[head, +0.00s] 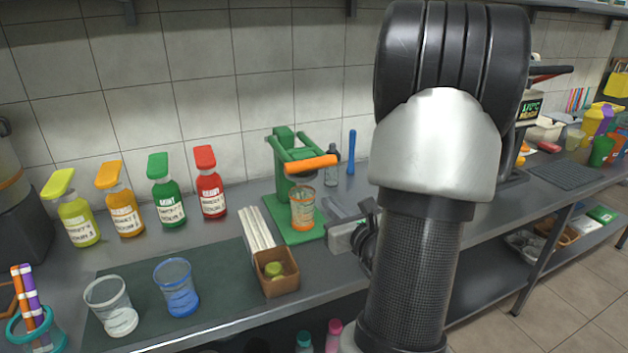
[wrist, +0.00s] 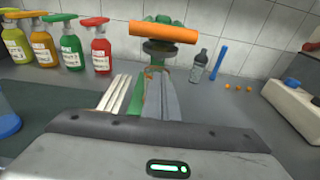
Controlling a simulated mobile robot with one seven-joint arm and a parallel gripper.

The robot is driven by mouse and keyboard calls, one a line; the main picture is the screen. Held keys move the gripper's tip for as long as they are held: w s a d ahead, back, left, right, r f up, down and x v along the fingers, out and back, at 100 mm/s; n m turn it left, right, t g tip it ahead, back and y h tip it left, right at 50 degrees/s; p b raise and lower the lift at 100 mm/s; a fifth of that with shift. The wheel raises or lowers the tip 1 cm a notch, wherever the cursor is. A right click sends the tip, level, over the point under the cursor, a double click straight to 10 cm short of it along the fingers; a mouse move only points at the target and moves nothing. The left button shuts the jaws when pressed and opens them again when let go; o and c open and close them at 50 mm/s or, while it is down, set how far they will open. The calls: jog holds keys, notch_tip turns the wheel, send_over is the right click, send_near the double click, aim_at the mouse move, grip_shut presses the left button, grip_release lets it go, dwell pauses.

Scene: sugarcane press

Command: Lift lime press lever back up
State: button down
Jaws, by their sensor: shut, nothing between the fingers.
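The lime press (head: 283,145) is green and stands on a green base (head: 281,217) against the back of the counter. Its lever has an orange handle (head: 310,163) that lies about level, over a clear cup (head: 303,212) with orange on it. In the wrist view the handle (wrist: 163,33) runs crosswise just beyond my fingertips, and hides part of the press behind it. My gripper (head: 338,210) is shut and empty, to the right of the cup and lower than the handle. Its fingers (wrist: 162,92) point toward the press and look apart from the handle.
Several sauce bottles (head: 166,191) stand at the left. A brown box (head: 276,273) holding a lime, white sticks (head: 257,230), a clear glass (head: 112,305) and a blue glass (head: 177,288) stand nearer the front. A dark bottle (head: 331,165) is right of the press.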

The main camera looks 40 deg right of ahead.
jog(key=b+x, duration=0.1)
jog(key=x, duration=0.9)
jog(key=shift+s+a+r+p, duration=0.1)
jog(key=shift+s+r+p, duration=0.1)
jog(key=shift+r, duration=0.75)
jog(key=shift+s+a+r+p, duration=0.1)
jog(key=shift+s+r, duration=0.05)
jog(key=shift+r, duration=0.8)
